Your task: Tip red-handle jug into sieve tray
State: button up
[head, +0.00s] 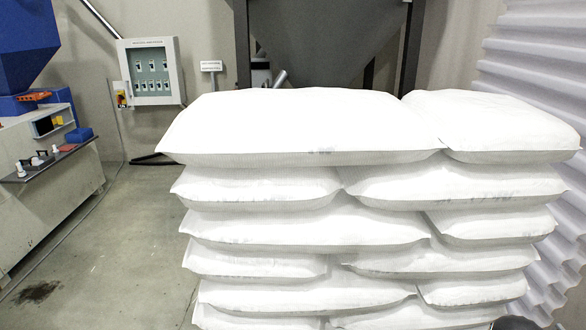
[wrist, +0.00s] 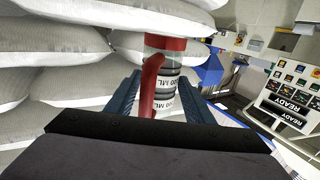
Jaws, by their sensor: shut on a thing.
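The red-handle jug (wrist: 170,72) shows in the wrist view, with a red rim, a red handle (wrist: 150,84) and dark and white bands with "ML" lettering. My gripper (wrist: 160,79) has its blue fingers on either side of the jug and is shut on it. The lower part of the jug is hidden behind the gripper body. The jug's contents cannot be seen. The sieve tray is not recognisable in either view. The head view shows neither the jug nor the gripper fingers.
A tall stack of white sacks (head: 300,125) fills the middle of the head view; sacks (wrist: 70,80) are also close in the wrist view. A control panel (wrist: 288,100) with "READY" displays stands at right. Corrugated sheet (head: 540,50) is at right, open floor (head: 110,250) at left.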

notch_tip(320, 180, up, 6)
jog(key=p, duration=0.4)
jog(key=shift+f, duration=0.25)
jog(key=shift+w+d, duration=0.1)
jog(key=shift+w, duration=0.05)
notch_tip(320, 180, down, 11)
jog(key=b, duration=1)
notch_tip(320, 180, up, 6)
jog(key=p, duration=0.5)
jog(key=shift+f, duration=0.1)
